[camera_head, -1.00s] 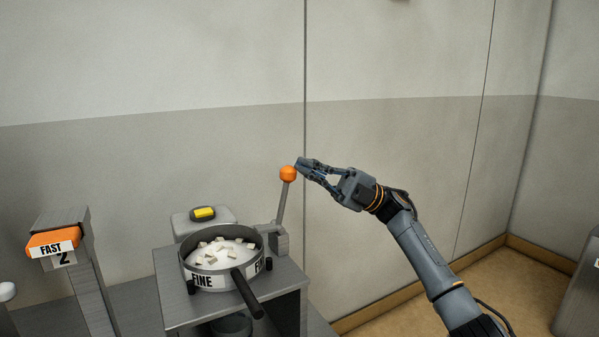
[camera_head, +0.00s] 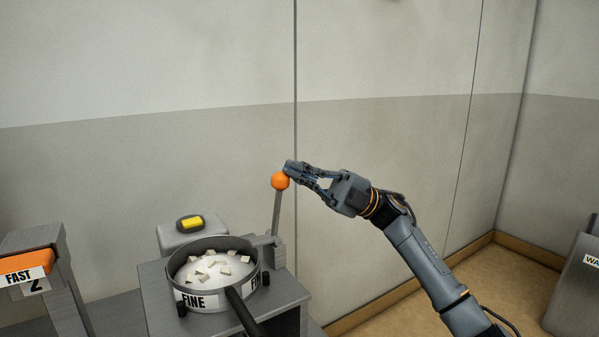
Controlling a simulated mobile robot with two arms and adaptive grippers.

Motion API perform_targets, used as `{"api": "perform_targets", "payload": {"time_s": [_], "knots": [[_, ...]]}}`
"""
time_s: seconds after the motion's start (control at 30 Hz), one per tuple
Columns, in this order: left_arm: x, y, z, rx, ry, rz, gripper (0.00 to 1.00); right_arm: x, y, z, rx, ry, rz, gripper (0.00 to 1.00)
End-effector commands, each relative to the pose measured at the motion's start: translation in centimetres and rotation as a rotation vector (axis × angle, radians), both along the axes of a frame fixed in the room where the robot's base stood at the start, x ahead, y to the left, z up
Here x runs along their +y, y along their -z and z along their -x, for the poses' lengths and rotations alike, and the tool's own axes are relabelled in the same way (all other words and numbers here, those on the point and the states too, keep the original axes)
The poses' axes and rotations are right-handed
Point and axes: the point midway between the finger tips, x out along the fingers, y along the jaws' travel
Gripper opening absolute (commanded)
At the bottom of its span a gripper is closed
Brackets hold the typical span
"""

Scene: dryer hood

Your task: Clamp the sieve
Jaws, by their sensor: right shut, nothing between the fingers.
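The round metal sieve (camera_head: 201,297), labelled FINE, sits on a grey stand (camera_head: 157,311). It holds white powder with several pale chunks, and its black handle (camera_head: 243,312) points toward the front. At its right rear a clamp lever (camera_head: 277,214) stands nearly upright, topped by an orange ball knob (camera_head: 280,181). My right gripper (camera_head: 290,168) is shut and empty, its fingertips at the upper right of the knob. They look touching or very near it; I cannot tell which. My left gripper is not in view.
A grey box with a yellow button (camera_head: 191,223) stands behind the sieve. At left is an orange block labelled FAST (camera_head: 27,262) on a grey post. A grey bin (camera_head: 577,284) stands at far right. The wall behind is bare.

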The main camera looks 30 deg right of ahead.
Motion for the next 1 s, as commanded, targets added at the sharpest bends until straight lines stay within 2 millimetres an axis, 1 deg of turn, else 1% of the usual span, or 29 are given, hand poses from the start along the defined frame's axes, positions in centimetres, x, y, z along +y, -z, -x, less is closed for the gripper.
{"api": "perform_targets", "payload": {"time_s": [0.17, 0.27, 0.5, 0.7, 0.83, 1.0], "knots": [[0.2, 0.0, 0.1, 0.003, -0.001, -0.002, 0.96, -0.4, 0.3, 0.0, 0.002, 0.001, 0.001, 0.0], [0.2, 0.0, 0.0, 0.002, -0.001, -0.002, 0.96, -1.6, 0.9, 0.2, 0.003, 0.003, 0.002, 0.0], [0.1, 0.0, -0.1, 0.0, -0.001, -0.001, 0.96, -6.0, 3.4, 1.0, 0.004, 0.003, 0.0, 0.0], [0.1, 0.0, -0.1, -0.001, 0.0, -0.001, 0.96, -9.0, 5.0, 1.6, 0.002, 0.004, -0.001, 0.0], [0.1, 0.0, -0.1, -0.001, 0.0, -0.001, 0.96, -10.0, 5.7, 1.8, 0.001, 0.002, 0.0, 0.0], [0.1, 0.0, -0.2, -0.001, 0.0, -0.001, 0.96, -10.4, 5.9, 2.0, 0.0, 0.0, 0.0, 0.0]]}}
